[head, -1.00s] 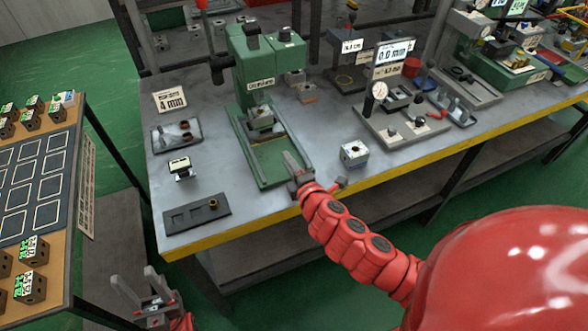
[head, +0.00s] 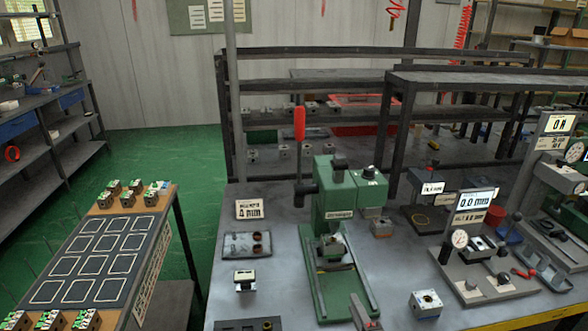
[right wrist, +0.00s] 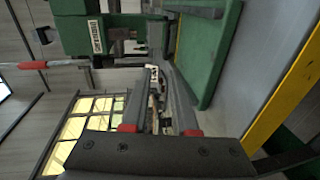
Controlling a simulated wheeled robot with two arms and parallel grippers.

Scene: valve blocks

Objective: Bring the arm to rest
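My right gripper (head: 364,314) shows at the bottom edge of the head view, in front of the green press (head: 345,195). In the right wrist view its two grey fingers (right wrist: 155,85) stand apart with no object held between them. The press base shows beyond them there. A valve block (head: 332,247) sits on the press under its ram. Another valve block (head: 426,303) stands on the bench right of my right gripper, apart from it. My left gripper is not in the head view.
A small block (head: 244,280) and a grey tray (head: 247,245) are left of the press. A gauge fixture (head: 475,268) stands to the right. A side table (head: 100,255) with marked squares and several valve blocks is at left. Green floor lies open behind it.

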